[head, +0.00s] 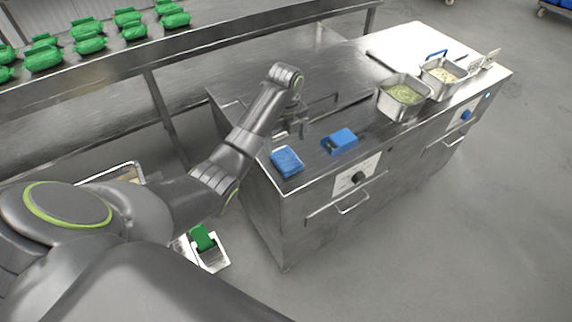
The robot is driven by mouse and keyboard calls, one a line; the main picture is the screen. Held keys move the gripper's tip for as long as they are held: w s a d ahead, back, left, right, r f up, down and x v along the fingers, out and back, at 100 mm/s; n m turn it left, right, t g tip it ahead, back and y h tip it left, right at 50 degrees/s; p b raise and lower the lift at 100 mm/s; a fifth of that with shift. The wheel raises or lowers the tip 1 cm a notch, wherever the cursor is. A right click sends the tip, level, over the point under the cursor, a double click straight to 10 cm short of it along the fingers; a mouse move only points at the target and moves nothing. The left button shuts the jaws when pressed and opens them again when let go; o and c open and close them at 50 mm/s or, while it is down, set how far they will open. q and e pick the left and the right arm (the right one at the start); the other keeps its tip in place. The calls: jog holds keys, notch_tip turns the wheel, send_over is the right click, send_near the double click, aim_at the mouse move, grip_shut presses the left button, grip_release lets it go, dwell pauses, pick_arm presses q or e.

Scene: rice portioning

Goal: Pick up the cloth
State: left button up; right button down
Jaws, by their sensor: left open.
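A folded blue cloth (287,162) lies flat on the near left corner of the steel counter (310,181). My left gripper (290,131) is above the counter, a little behind the cloth in the picture and apart from it. Its jaws are open and seem empty, though they are small and partly hidden by my arm. My right gripper is not in view.
A blue block-like object (341,141) sits right of the cloth. Two steel pans, one with green food (404,94) and one with pale food (443,74), stand farther right. Green packs (89,44) line a steel shelf at the back left. Open floor lies to the right.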

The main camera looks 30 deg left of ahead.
aim_at(286, 158)
pick_arm(q)
jog(key=shift+f, duration=0.75)
jog(key=shift+f+p, duration=0.5)
jog(key=shift+f, duration=0.1)
jog(key=shift+d+f+p, duration=0.1)
jog(key=shift+f+p, duration=0.35)
jog(key=shift+f, duration=1.65)
jog(key=c, duration=1.1)
jog(key=shift+o, duration=0.2)
notch_tip(286, 158, up, 10)
jog(key=b, duration=0.1)
jog(key=shift+b, duration=0.3)
